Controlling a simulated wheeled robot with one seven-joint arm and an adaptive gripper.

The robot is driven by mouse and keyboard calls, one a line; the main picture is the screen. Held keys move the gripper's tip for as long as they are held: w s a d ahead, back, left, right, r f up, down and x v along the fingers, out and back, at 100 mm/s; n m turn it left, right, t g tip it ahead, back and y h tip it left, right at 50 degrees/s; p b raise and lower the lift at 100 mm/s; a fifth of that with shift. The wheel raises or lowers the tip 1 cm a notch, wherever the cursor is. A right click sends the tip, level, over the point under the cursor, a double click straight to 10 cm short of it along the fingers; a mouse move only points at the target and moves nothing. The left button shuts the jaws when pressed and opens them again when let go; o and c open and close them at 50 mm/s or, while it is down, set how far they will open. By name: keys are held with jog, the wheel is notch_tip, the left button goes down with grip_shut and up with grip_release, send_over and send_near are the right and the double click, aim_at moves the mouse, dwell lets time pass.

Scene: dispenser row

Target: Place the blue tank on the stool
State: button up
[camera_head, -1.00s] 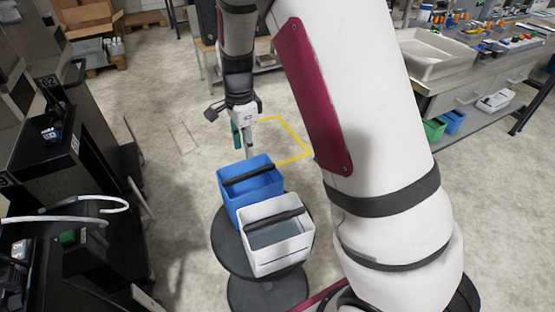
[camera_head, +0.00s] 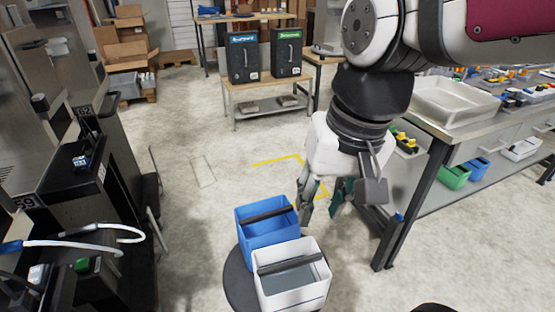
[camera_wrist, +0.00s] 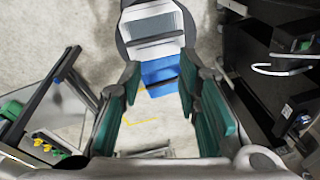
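The blue tank (camera_head: 262,231) is an open blue box with a dark handle bar across its top. It stands upright on the round dark stool (camera_head: 238,283), behind a white tank (camera_head: 290,285) with a dark handle bar, also on the stool. In the wrist view the blue tank (camera_wrist: 160,75) and the white tank (camera_wrist: 153,30) show beyond my fingers. My gripper (camera_head: 320,212) is open and empty, to the right of the blue tank and apart from it. Its green finger pads are spread wide in the wrist view (camera_wrist: 163,97). Most of the stool top is hidden by the tanks.
A black machine (camera_head: 105,200) with white hoses stands at the left. A workbench (camera_head: 440,125) with a white basin (camera_head: 450,100) and bins is at the right. A low table (camera_head: 270,85) with two dark canisters stands at the back. The floor between is clear.

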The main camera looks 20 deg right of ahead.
jog(key=s+n, duration=0.3)
jog(key=s, duration=0.3)
jog(key=shift+d+f+t+h, duration=0.3)
jog(key=shift+h, duration=0.1)
notch_tip(320, 180, up, 8)
jog(key=t+p, duration=0.1)
jog(key=p, duration=0.5)
jog(key=shift+t, duration=0.3)
